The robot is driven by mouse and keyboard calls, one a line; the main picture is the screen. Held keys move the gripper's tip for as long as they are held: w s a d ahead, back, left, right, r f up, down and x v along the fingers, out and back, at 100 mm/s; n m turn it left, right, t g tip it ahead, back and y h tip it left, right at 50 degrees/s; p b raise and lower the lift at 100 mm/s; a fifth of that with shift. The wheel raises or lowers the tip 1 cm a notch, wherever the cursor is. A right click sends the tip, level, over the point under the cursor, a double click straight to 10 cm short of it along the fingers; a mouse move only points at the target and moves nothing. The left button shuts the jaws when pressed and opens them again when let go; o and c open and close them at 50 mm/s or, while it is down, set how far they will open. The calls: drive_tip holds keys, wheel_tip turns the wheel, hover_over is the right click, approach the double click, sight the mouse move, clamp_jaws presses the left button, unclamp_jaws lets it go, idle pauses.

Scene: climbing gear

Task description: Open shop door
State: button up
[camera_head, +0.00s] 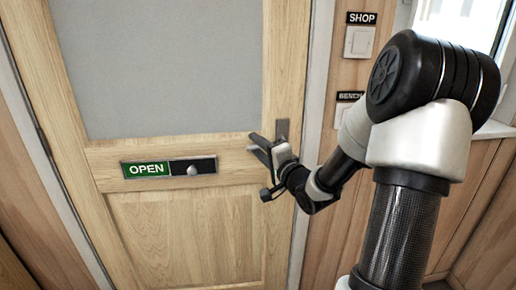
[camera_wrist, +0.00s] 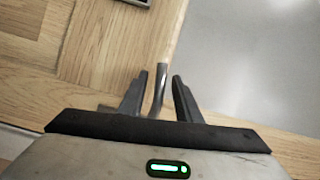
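The shop door (camera_head: 180,225) is light wood with a grey frosted pane (camera_head: 160,65). It looks closed in its frame. A grey metal door handle (camera_head: 282,130) is at the door's right edge, partly hidden by my gripper in the head view. My gripper (camera_head: 256,146) is at the handle. In the wrist view my gripper (camera_wrist: 160,78) has its two dark fingers apart, with the handle's lever (camera_wrist: 160,85) between them. A gap shows on each side of the lever, so the fingers do not appear to grip it.
A green OPEN sign with a slider and round knob (camera_head: 168,168) is on the door's middle rail. A SHOP light switch (camera_head: 359,41) and a BENCH label (camera_head: 350,96) are on the wall at right. A window sill (camera_head: 495,130) is further right.

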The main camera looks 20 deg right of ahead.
clamp_jaws()
drive_tip(key=shift+f+n, duration=0.15)
drive_tip(key=shift+n, duration=0.15)
drive_tip(key=shift+s+d+f+n+g+h, duration=0.1)
drive_tip(key=shift+d+f+n+g+h, duration=0.25)
drive_tip(key=shift+f+n, duration=0.55)
drive_tip(key=shift+s+d+f+n+g+h, duration=0.15)
drive_tip(key=shift+f+n+g, duration=0.3)
drive_tip(key=shift+f+n, duration=0.45)
drive_tip(key=shift+d+f+n+g+h, duration=0.2)
drive_tip(key=shift+d+f+n+g, duration=0.3)
drive_tip(key=shift+n, duration=0.6)
drive_tip(key=shift+a+f, duration=0.15)
